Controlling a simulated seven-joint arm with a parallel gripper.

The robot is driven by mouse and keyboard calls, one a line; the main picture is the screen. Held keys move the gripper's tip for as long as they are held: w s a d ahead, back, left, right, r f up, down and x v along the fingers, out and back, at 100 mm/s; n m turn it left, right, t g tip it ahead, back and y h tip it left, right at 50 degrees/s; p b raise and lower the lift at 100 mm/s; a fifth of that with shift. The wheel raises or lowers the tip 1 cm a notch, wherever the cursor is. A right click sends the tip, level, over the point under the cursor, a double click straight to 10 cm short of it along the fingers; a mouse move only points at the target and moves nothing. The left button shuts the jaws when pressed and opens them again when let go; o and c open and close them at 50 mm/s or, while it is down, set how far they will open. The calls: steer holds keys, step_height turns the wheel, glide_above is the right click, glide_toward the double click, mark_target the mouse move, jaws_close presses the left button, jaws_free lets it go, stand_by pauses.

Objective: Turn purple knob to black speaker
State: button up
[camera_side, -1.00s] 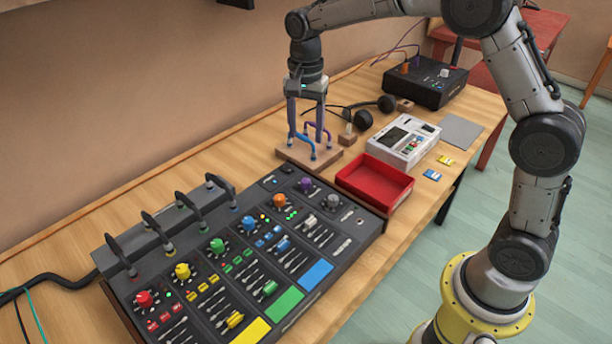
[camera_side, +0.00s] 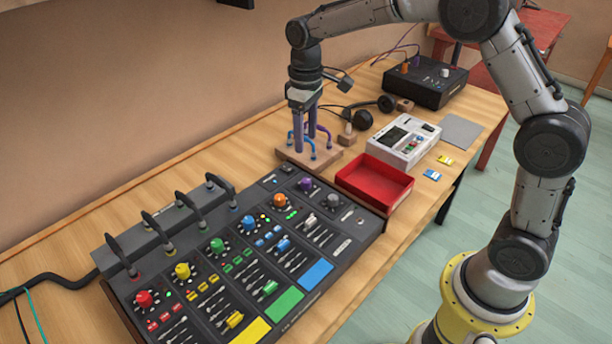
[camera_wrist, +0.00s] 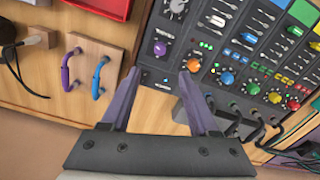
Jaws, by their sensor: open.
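The purple knob (camera_side: 305,183) sits at the far right end of the black mixing console (camera_side: 345,243). In the wrist view the purple knob (camera_wrist: 159,48) appears just beyond the gap between my fingertips. My gripper (camera_side: 305,146), with purple fingers, points down over the wooden block beside the console. It also shows in the wrist view (camera_wrist: 160,72), open and empty, apart from the knob. Small marks ring the knob, but they are too small to read, so I cannot tell which is a black speaker. A black box (camera_side: 425,82) with an orange and a white knob stands at the back right.
A wooden block (camera_side: 325,160) carries purple and blue handles (camera_wrist: 98,78). A red tray (camera_side: 374,186) and a white device (camera_side: 404,140) stand right of it. Black headphones (camera_side: 362,119) lie behind. Upright black cable plugs (camera_side: 160,232) line the console's back edge.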

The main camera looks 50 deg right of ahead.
mark_target(306, 180)
step_height(306, 180, down, 12)
steer(key=shift+f, duration=0.2)
stand_by(0.4)
jaws_close()
